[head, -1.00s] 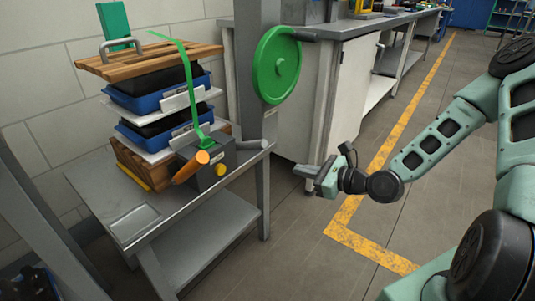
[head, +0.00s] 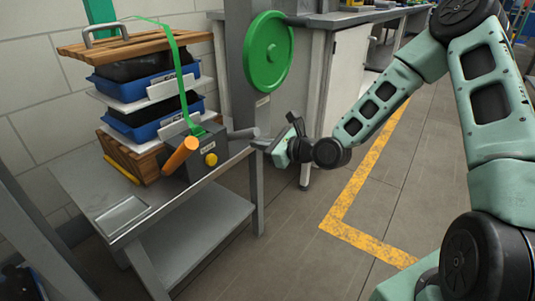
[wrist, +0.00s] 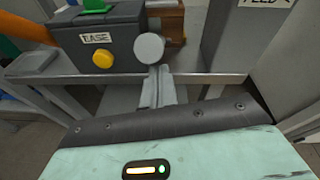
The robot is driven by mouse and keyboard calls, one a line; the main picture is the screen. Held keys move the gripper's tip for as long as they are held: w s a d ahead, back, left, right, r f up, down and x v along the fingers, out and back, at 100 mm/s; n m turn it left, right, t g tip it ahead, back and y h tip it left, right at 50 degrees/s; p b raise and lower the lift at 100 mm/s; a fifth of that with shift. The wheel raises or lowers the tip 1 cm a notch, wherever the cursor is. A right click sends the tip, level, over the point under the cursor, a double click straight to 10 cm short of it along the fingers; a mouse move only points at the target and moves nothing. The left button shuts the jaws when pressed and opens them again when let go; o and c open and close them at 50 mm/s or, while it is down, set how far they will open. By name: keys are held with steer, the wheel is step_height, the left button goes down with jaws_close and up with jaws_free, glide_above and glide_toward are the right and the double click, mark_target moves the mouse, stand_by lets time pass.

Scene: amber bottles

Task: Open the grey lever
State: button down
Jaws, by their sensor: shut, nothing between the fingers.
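The grey lever (head: 243,133) sticks out to the right from the dark grey box (head: 200,155) on the metal table. In the wrist view its round end (wrist: 149,47) faces the camera, just above and slightly left of my fingertips. My gripper (head: 257,143) is shut and empty, with its tips close to the lever's end. It also shows in the wrist view (wrist: 161,74), pointing at the lever. I cannot tell whether the tips touch it.
The box also carries an orange handle (head: 181,155), a yellow button (head: 210,159) and a green strap (head: 181,75) rising from it. Stacked blue trays (head: 150,92) stand behind. Floor to the right is free.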

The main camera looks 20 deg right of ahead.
steer(key=shift+a+r, duration=0.1)
steer(key=shift+r, duration=0.1)
steer(key=shift+r, duration=0.15)
steer(key=shift+w+r+g+p, duration=0.1)
steer(key=shift+r+g+p, duration=0.2)
steer(key=shift+p, duration=0.95)
